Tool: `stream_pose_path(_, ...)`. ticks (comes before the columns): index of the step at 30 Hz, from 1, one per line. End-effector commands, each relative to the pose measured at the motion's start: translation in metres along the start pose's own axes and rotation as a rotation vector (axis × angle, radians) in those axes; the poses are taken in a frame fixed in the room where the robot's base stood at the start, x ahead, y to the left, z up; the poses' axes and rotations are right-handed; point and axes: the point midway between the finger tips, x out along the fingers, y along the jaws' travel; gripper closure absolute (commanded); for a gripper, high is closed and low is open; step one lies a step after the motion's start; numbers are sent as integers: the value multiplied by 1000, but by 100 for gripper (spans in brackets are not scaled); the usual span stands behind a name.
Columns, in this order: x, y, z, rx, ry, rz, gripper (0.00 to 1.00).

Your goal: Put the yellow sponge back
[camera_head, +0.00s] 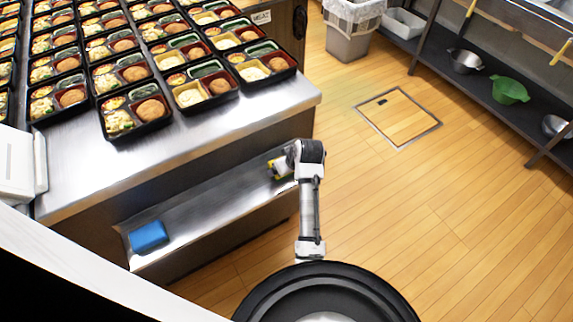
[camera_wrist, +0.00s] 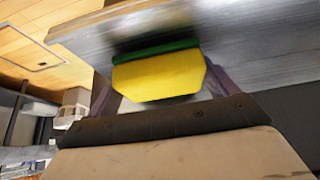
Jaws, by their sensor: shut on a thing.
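The yellow sponge (camera_wrist: 160,76) has a green scouring layer and sits between the fingers of my gripper (camera_wrist: 158,92) in the wrist view. In the head view my gripper (camera_head: 279,167) is at the right end of the low metal shelf (camera_head: 205,215), under the counter. Only a small part of the sponge (camera_head: 282,167) shows there, beside my wrist. My gripper is shut on it. The sponge is close to the shelf's metal surface (camera_wrist: 235,50); I cannot tell whether they touch.
A blue sponge or block (camera_head: 148,237) lies at the left end of the low shelf. Many filled bento trays (camera_head: 135,112) cover the counter (camera_head: 225,122) above. The wooden floor (camera_head: 440,230) to the right is clear, with a hatch (camera_head: 398,118) in it.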

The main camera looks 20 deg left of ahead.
Motion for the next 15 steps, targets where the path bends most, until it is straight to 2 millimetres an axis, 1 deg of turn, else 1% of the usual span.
stream_pose_path(3,4,0,3,-1,-1,0,39)
stream_pose_path(12,7,0,4,-1,-1,0,39)
stream_pose_path(13,7,0,4,-1,0,0,13)
stream_pose_path(15,6,0,4,-1,0,0,4)
